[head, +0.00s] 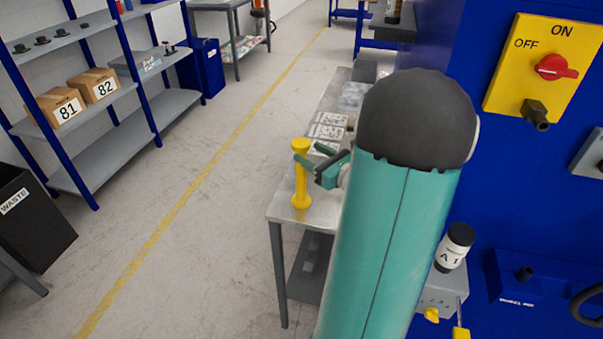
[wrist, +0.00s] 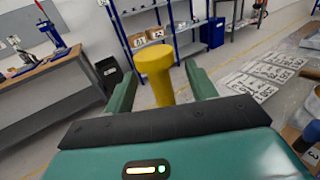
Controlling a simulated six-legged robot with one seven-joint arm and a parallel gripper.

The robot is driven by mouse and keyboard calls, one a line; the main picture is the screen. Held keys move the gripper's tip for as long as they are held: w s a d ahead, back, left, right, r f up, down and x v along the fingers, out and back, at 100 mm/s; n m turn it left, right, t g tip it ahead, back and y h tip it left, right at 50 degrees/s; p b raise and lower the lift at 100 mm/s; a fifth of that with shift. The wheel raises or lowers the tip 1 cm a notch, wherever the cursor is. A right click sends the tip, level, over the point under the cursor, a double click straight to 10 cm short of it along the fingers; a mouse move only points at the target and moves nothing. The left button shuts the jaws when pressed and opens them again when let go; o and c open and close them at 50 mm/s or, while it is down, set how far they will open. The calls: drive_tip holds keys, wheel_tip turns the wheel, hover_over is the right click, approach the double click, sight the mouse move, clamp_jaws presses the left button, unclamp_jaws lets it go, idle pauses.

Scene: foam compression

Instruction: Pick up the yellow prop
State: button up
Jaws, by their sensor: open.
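The yellow prop (head: 301,178) stands upright near the corner of a grey metal table (head: 285,212). It has a wide round top, a narrower stem and a wider foot. My gripper (head: 306,156) is at the prop's upper part in the head view, coming from the right. In the wrist view the prop (wrist: 156,72) shows between the two green fingers of my gripper (wrist: 160,85), with a visible gap on each side. The fingers are open. My arm hides part of the table in the head view.
Numbered cards (head: 328,126) lie on the table behind the prop. A blue machine panel with a yellow switch plate (head: 545,68) stands close on the right. Shelves with boxes (head: 57,107) are at the left. The floor between is clear.

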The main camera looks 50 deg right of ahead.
sight(296, 147)
drive_tip(key=w, duration=0.5)
drive_tip(key=shift+w+a+f, duration=0.15)
drive_tip(key=shift+w+f, duration=0.15)
drive_tip(key=shift+w, duration=0.1)
clamp_jaws()
drive_tip(key=shift+r, duration=0.1)
drive_tip(key=shift+r, duration=0.1)
idle(0.8)
